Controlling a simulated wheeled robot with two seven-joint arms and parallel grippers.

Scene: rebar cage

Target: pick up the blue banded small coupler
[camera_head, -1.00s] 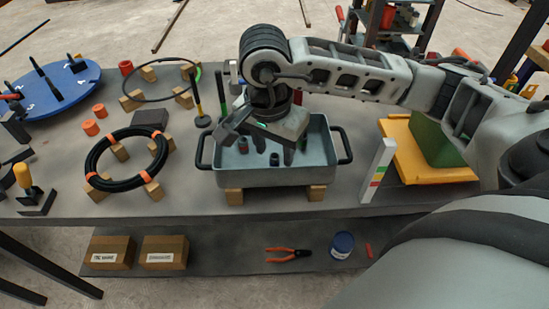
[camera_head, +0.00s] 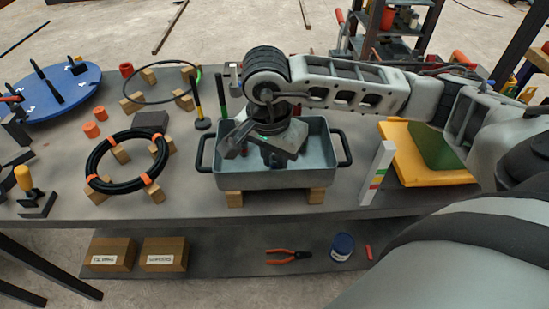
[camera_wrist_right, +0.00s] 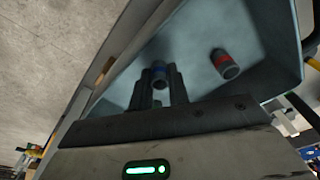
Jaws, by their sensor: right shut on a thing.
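The blue banded small coupler (camera_wrist_right: 159,72) is a dark cylinder with a blue band, inside the grey tray. My right gripper (camera_wrist_right: 158,88) is shut on it, with a finger on each side, low in the tray. In the head view my right gripper (camera_head: 272,158) reaches down into the tray (camera_head: 275,180), and its own body hides the coupler there. A red banded coupler (camera_wrist_right: 224,63) stands in the tray apart from the fingers, to the right in the wrist view. My left gripper is not in view.
The tray rests on wooden blocks (camera_head: 316,196) and has dark side handles (camera_head: 344,148). A black cable coil (camera_head: 127,161) lies to the left. A striped white post (camera_head: 378,172) and a yellow tray (camera_head: 430,173) stand to the right.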

